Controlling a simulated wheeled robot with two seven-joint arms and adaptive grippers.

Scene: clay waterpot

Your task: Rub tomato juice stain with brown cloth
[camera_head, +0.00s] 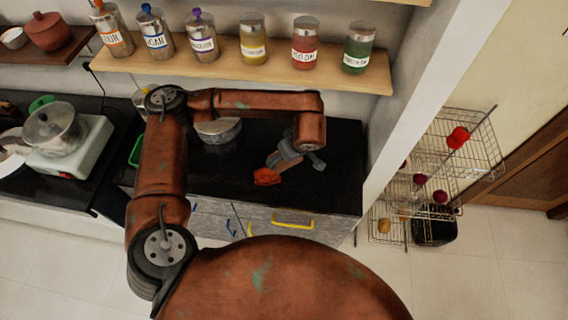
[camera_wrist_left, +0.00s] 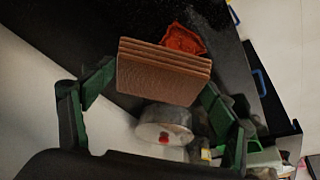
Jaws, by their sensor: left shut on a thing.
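The brown cloth (camera_wrist_left: 163,78) is a folded, layered block between the green-padded fingers of my left gripper (camera_wrist_left: 150,95) in the left wrist view. My left gripper (camera_head: 285,158) is shut on it and hangs low over the black counter in the head view. The tomato juice stain (camera_head: 267,177) is a bright red-orange patch on the counter, just in front of and left of the gripper. It also shows beside the cloth's far edge in the left wrist view (camera_wrist_left: 184,38). Whether the cloth touches the stain cannot be told. My right gripper is out of view.
A grey pot (camera_head: 218,130) stands at the back of the black counter (camera_head: 325,190), partly behind my arm. A shelf (camera_head: 240,72) with several jars hangs above. A wire rack (camera_head: 440,165) stands right of the wall edge. The counter's right part is bare.

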